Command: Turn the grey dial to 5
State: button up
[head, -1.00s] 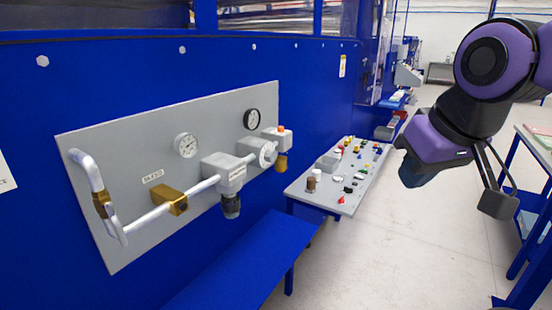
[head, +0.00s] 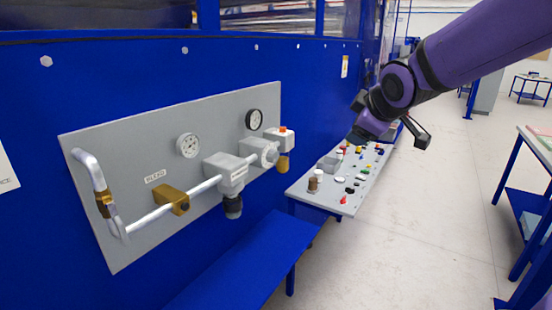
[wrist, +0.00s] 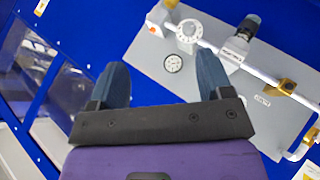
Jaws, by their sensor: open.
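The grey dial (head: 268,153) is a round disc on a grey block at the right part of the wall panel (head: 110,240). In the wrist view the dial (wrist: 188,30) shows marks around its face, too small to read. My gripper (head: 358,136) is to the right of the panel, apart from the dial, above the far end of the small parts table. In the wrist view my gripper (wrist: 162,62) has its two blue-grey fingers spread wide with nothing between them. The dial lies beyond the fingertips, near the right finger.
A black-rimmed gauge (head: 254,119) and a white gauge (head: 188,145) sit above a silver pipe (head: 150,217) with brass fittings. The parts table (head: 325,195) holds several small items. A blue bench (head: 245,262) runs below the panel. Open floor lies to the right.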

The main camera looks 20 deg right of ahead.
aim_at(276, 157)
jog(key=w+a+f+n+t+y, duration=0.15)
jog(key=w+f+n, duration=0.25)
jog(key=w+n, duration=0.4)
jog(key=w+d+f+n+t+y, duration=0.1)
jog(key=w+f+n+t+y, duration=0.25)
jog(key=w, duration=0.55)
jog(key=w+a+f+n+g+y, duration=0.1)
jog(key=w+a+f+n+y, duration=0.1)
jog(key=f+n+y, duration=0.35)
jog(key=w+a+f+n+g+y, duration=0.1)
jog(key=w+a+f+n+y, duration=0.15)
jog(key=f+n, duration=0.5)
jog(key=shift+n, duration=0.55)
jog(key=x, duration=0.3)
jog(key=r+x, duration=0.1)
jog(key=x, duration=0.5)
jog(key=shift+w+a+r, duration=0.2)
jog(key=shift+a, duration=0.05)
jog(key=shift+c, duration=0.5)
jog(key=c, duration=0.8)
